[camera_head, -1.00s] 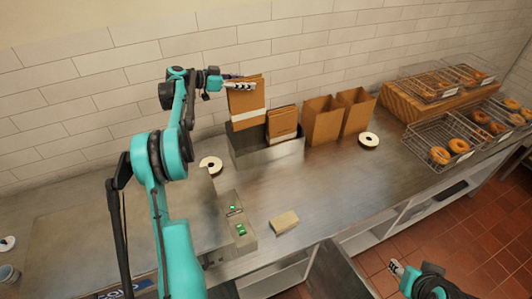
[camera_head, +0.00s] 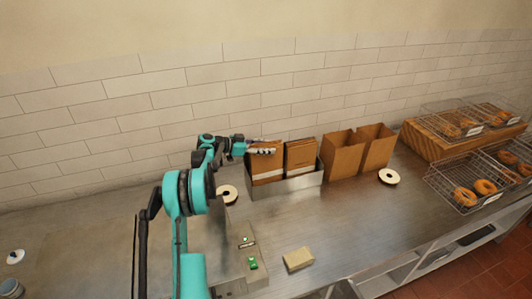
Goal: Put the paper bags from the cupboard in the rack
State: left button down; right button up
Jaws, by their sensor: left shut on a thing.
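My left gripper (camera_head: 262,149) is shut on the top edge of a brown paper bag (camera_head: 265,165). The bag stands upright in the left part of the metal rack (camera_head: 290,188), its lower part hidden behind the rack's front wall. Another stack of folded paper bags (camera_head: 300,156) stands in the rack just to the right. Two opened paper bags (camera_head: 343,154) and (camera_head: 376,147) stand on the counter right of the rack. My right gripper is not in view. The cupboard's inside is not visible.
White tape rolls lie left (camera_head: 228,194) and right (camera_head: 389,177) of the rack. A small tan block (camera_head: 298,259) and a grey box with green buttons (camera_head: 250,262) are at the front. Wire baskets of bagels (camera_head: 470,193) stand at right. The middle counter is clear.

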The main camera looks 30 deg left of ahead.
aim_at(266, 165)
pick_arm(q)
notch_tip(266, 165, down, 2)
jog(key=shift+f, duration=0.15)
jog(key=c, duration=1.2)
grip_release()
jog(key=shift+f, duration=0.15)
